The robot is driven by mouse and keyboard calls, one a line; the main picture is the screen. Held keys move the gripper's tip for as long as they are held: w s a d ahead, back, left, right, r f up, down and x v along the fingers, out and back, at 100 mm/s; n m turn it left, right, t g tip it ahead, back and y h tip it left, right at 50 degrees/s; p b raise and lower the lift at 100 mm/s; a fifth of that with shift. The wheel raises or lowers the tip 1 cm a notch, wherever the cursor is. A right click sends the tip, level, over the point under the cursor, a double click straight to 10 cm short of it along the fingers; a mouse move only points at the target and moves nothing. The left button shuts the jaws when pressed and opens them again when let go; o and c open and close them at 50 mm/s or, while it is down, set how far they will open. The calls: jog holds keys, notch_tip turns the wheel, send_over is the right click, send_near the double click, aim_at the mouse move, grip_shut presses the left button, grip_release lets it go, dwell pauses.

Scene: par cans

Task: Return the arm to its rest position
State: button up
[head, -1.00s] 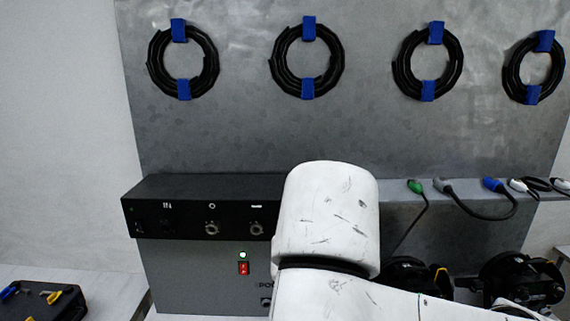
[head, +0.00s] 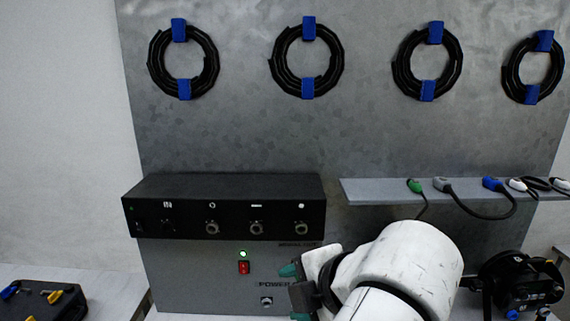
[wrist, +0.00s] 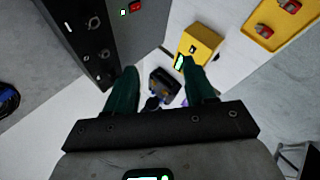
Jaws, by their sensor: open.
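My white arm (head: 405,262) reaches up from the lower right of the head view, in front of the grey panel. My gripper (head: 291,292) is at its left end, below the black control box. In the wrist view my gripper (wrist: 162,80) shows two dark green fingers spread apart, with nothing held between them. A small dark object lies beyond the fingers on the pale surface, and I cannot tell what it is.
A black control box (head: 225,206) and a lit red switch (head: 243,267) are close to my gripper. A shelf (head: 375,190) holds cable connectors above my arm. A par can (head: 522,283) stands at right. The wrist view shows a yellow box (wrist: 199,43).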

jog(key=s+d+f+m+g+h, duration=0.1)
jog(key=s+d+f+m+h, duration=0.1)
jog(key=s+d+f+m, duration=0.55)
jog(key=s+d+f+m+h, duration=0.1)
jog(key=s+d+f+m, duration=0.4)
jog(key=d+f+m, duration=0.45)
jog(key=s+d+f+m+g+h, duration=0.1)
jog(key=s+d+f+m+h, duration=0.1)
jog(key=s+d+f+m, duration=0.65)
jog(key=s+f+n+g+b, duration=0.1)
jog(key=s+f+b, duration=0.3)
jog(key=f, duration=0.5)
jog(key=s+f+g+b, duration=0.3)
jog(key=f+b, duration=0.3)
jog(key=f, duration=0.3)
jog(key=shift+s+f+n+h, duration=0.25)
jog(key=shift+s+n+h, duration=0.1)
jog(key=shift+s, duration=0.25)
